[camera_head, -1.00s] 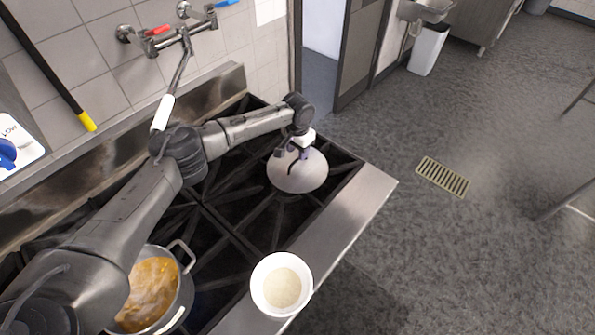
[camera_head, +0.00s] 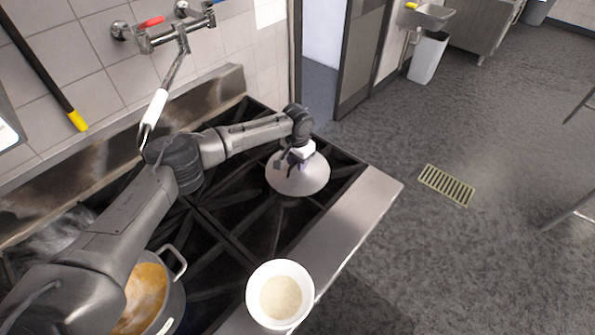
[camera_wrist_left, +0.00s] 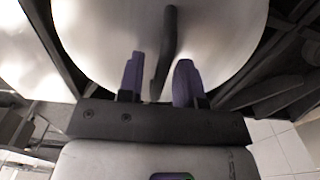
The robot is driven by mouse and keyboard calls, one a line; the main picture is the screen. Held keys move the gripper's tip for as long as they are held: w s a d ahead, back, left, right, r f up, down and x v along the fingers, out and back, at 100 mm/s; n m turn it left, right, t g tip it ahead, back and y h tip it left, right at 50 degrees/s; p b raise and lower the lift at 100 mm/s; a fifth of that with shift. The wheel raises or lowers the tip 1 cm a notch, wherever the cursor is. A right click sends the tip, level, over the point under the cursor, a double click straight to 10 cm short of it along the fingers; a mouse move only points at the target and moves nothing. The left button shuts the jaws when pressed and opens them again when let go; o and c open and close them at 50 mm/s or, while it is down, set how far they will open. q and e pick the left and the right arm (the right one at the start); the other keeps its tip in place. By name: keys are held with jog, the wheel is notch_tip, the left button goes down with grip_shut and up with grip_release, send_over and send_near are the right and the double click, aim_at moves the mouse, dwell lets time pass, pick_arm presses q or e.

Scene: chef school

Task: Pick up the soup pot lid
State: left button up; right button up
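The soup pot lid (camera_head: 310,180) is a round, shiny metal disc lying on the far right part of the stove grate. In the left wrist view, the lid (camera_wrist_left: 95,35) fills the top, and its dark curved handle (camera_wrist_left: 168,45) reaches down between my fingers. My left gripper (camera_head: 294,163) is over the lid in the head view. In the wrist view, the left gripper (camera_wrist_left: 158,82) is open, its two purple fingers on either side of the handle with gaps visible. The soup pot (camera_head: 174,300), with orange soup, stands at the lower left, partly hidden by my arm. My right gripper is not in view.
A white bowl (camera_head: 254,300) with pale contents stands on the stove's front edge. Black grates (camera_head: 245,215) cover the stove top. A wall tap (camera_head: 160,105) with a white-handled spout hangs close behind my left arm. Open floor lies to the right.

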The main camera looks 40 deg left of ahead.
pick_arm(q)
grip_shut()
jog(key=shift+r, duration=0.1)
dwell(0.3)
